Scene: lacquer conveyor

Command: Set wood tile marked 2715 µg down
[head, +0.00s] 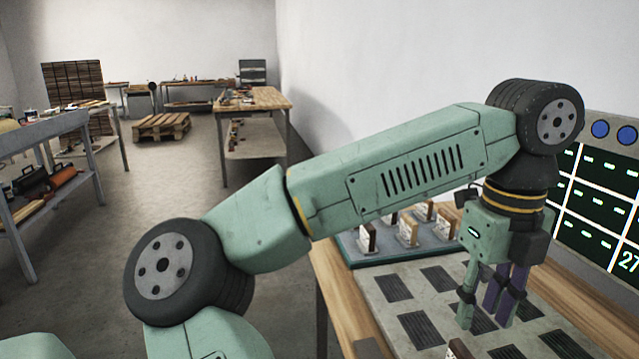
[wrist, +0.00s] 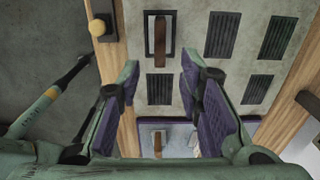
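My gripper (head: 488,318) is open above a grey plate (head: 378,262) of dark ribbed pads; no tile shows between its purple-padded fingers (wrist: 160,72). In the wrist view, a brown wood tile (wrist: 160,38) stands on edge on a white-framed pad, apart from and beyond the fingertips. At the bottom edge of the head view, part of a wood tile (head: 458,350) shows on the plate. No marking is readable, so I cannot tell which tile is 2715 µg.
A blue-edged tray (head: 372,260) with several labelled wood tiles (head: 408,230) lies behind the plate. Several pads are bare. A yellow knob (wrist: 97,27) sits by the wooden table edge.

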